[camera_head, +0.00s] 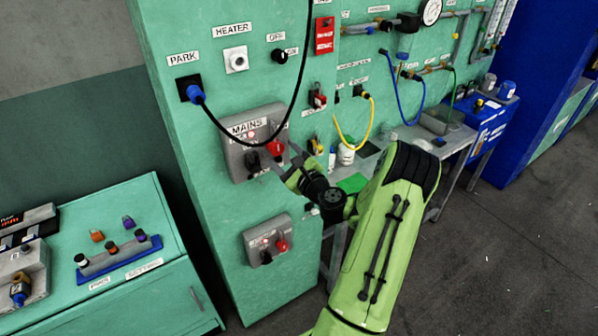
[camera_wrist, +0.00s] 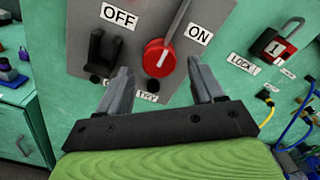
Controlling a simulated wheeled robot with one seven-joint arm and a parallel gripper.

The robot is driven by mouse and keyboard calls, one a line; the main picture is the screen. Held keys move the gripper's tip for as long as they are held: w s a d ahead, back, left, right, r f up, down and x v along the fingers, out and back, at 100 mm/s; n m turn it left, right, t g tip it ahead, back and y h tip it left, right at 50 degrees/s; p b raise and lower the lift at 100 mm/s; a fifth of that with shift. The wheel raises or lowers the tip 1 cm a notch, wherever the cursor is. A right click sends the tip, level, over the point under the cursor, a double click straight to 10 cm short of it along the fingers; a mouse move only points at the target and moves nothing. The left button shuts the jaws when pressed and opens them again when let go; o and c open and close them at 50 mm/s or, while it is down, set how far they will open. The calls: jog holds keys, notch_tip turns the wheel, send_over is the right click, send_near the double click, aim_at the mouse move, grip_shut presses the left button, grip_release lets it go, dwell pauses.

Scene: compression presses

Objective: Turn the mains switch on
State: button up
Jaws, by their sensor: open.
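The grey mains switch box (camera_head: 238,158), labelled MAINS, is fixed to the front of the green cabinet. Its round red switch knob (camera_wrist: 158,58) has a grey lever (camera_wrist: 179,22) pointing up and slightly right, between the OFF label (camera_wrist: 118,16) and the ON label (camera_wrist: 198,34). A black handle-like part (camera_wrist: 104,50) sits left of the knob. My gripper (camera_wrist: 158,70) is open, its fingers on either side of the knob's lower part in the wrist view. I cannot tell if they touch it. In the head view my gripper (camera_head: 284,163) is at the box's right side.
A smaller grey switch box (camera_head: 258,240) with a red knob is lower on the cabinet. A black cable with a blue plug (camera_head: 196,94) loops in front of the mains box. A red padlock (camera_wrist: 281,45) hangs to the right. A green bench (camera_head: 150,205) stands left.

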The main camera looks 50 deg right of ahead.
jog(key=b+v, duration=0.5)
jog(key=v, duration=0.8)
jog(key=shift+s+a, duration=0.15)
jog(key=shift+s, duration=0.2)
